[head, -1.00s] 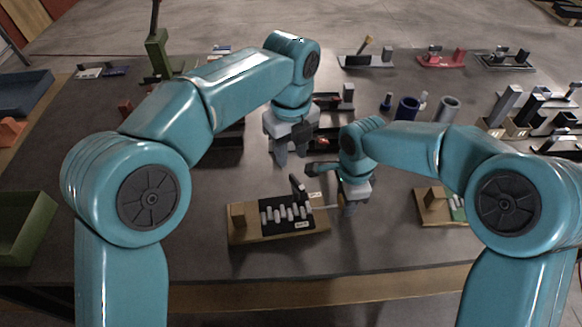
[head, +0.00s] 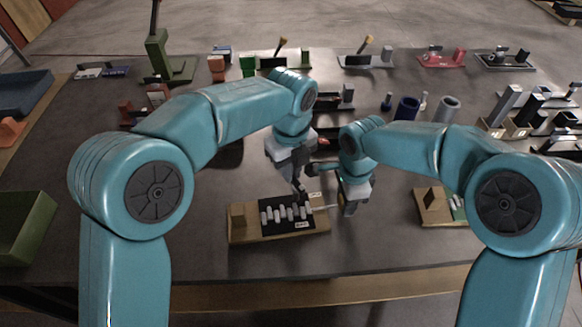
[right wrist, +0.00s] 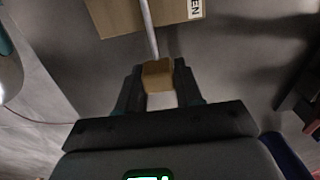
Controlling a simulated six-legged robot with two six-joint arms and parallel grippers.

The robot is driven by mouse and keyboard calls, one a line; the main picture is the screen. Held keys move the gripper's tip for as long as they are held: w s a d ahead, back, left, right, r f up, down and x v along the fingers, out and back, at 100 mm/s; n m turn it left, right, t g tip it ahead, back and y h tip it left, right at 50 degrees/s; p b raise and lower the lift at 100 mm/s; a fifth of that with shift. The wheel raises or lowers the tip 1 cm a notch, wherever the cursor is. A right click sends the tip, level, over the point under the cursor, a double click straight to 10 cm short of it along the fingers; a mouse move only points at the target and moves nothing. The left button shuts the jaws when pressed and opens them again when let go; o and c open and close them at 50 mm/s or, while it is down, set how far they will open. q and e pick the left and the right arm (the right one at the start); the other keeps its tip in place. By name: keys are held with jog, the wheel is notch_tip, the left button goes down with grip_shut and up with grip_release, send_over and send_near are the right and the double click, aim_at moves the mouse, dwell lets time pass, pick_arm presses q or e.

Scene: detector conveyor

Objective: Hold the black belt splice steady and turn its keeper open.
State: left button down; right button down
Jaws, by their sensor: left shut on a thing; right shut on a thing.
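The black belt splice (head: 286,227) with several pale rollers lies on a wooden block near the table's front edge. A thin rod runs from the block's right end to a small wooden tab (right wrist: 158,75). My right gripper (head: 350,209) is shut on that tab; the right wrist view shows the tab between its fingertips (right wrist: 159,84). My left gripper (head: 299,188) is at the back right of the splice, shut on the dark upright keeper there. The gripper mostly hides the keeper, so its exact angle is unclear.
The wooden block (head: 238,236) has a white label at its right end, partly readable in the right wrist view. Another wooden fixture (head: 430,211) stands to the right. A green bin (head: 28,228) is at the left edge. The table is clear left of the block.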

pick_arm(q)
jog(key=n, duration=0.4)
jog(key=shift+s+a+n, duration=0.3)
jog(key=c, duration=1.2)
grip_release()
notch_tip(320, 180, up, 12)
jog(key=shift+r, duration=0.1)
